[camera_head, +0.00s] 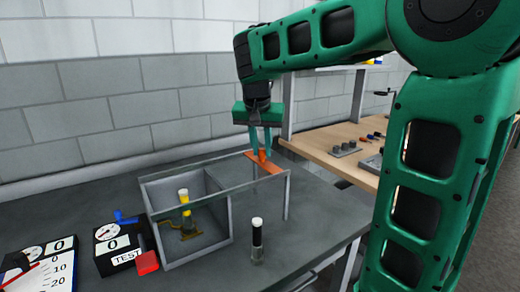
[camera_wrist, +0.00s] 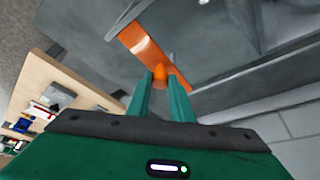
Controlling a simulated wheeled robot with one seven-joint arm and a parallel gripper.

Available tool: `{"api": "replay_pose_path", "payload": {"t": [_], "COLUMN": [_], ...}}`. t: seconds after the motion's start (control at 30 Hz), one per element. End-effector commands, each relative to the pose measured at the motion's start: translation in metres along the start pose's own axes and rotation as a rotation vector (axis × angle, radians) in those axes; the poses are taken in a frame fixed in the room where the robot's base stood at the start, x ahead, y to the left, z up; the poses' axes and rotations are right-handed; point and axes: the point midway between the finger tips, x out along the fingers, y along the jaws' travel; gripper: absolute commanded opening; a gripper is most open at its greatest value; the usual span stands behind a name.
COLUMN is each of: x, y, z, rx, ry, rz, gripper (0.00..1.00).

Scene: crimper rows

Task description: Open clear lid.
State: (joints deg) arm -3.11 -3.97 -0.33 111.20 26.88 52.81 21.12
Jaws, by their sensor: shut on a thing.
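An orange handle plate (camera_head: 266,166) with a small upright orange knob lies across the right end of two grey rails (camera_head: 228,205). My gripper (camera_head: 261,152) points down and is shut on the knob. In the wrist view, the plate (camera_wrist: 142,42) passes beyond my fingertips (camera_wrist: 160,78), with the knob between them.
A yellow-filled vial (camera_head: 185,213) stands inside the box. Gauge boxes (camera_head: 115,247) and a red piece (camera_head: 146,263) sit left. A wooden bench (camera_head: 335,160) with small parts is behind right.

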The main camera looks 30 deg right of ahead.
Motion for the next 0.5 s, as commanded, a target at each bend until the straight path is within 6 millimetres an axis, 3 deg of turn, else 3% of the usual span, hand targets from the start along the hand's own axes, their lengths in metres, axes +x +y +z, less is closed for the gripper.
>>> {"api": "replay_pose_path", "payload": {"t": [0.13,0.17,0.23,0.5], "x": [-0.0009,-0.0010,-0.0010,-0.0010], "y": [-0.0015,-0.0016,-0.0017,-0.0013], "z": [-0.0009,-0.0008,-0.0006,0.0001], "rx": [0.000,0.000,0.000,0.000], "ry": [0.004,0.004,0.003,0.002], "rz": [-0.003,-0.003,-0.003,-0.002], "gripper": [0.00,0.22,0.38,0.38]}}
